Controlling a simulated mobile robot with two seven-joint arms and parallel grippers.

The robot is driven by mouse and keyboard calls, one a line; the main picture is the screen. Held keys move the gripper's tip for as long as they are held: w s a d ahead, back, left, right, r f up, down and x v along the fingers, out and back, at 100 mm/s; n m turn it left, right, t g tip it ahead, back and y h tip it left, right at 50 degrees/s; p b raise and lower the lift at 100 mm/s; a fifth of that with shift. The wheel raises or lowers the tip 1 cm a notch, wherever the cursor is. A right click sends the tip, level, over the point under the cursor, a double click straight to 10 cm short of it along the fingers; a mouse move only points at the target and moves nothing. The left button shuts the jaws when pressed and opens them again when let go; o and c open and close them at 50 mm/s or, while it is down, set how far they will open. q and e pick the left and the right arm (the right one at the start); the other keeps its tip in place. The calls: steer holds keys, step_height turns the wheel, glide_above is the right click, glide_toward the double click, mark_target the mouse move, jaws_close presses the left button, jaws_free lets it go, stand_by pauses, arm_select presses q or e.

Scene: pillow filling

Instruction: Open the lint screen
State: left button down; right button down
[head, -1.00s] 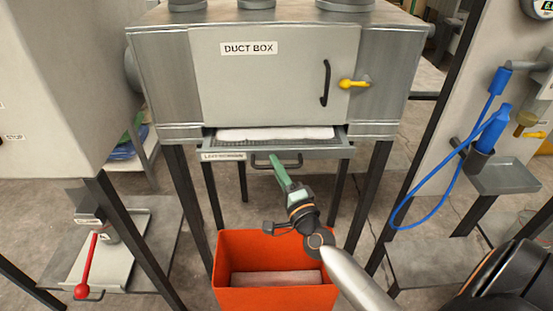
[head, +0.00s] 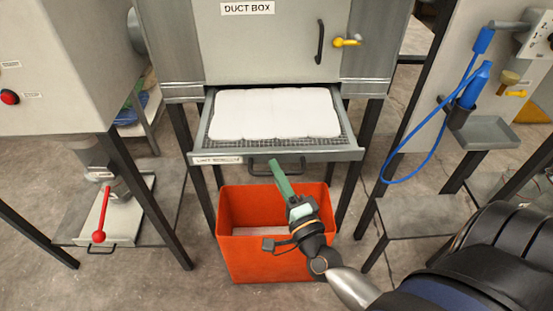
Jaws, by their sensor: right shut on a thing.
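The lint screen is a grey metal drawer (head: 330,156) labelled "LINT SCREEN", pulled well out from under the duct box (head: 270,50). A thick white lint pad (head: 275,112) lies on its wire mesh. My right gripper (head: 275,168) is shut on the dark drawer handle (head: 294,169) at the front. Its green fingers hide the middle of the handle. My left gripper is not in view.
An orange bin (head: 255,252) with a pale thing inside stands on the floor below the drawer. The duct box door has a black handle and a yellow latch (head: 345,42). A blue hose (head: 420,165) hangs at right; a red lever (head: 101,220) is at left.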

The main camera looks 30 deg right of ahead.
steer(key=shift+s+a, duration=0.15)
steer(key=shift+s, duration=0.1)
steer(key=c, duration=0.9)
jaws_free()
steer(key=shift+s, duration=0.1)
steer(key=b+v, duration=0.2)
steer(key=v, duration=1)
steer(key=shift+s+b, duration=0.15)
steer(key=shift+b, duration=0.25)
steer(key=shift+f, duration=0.1)
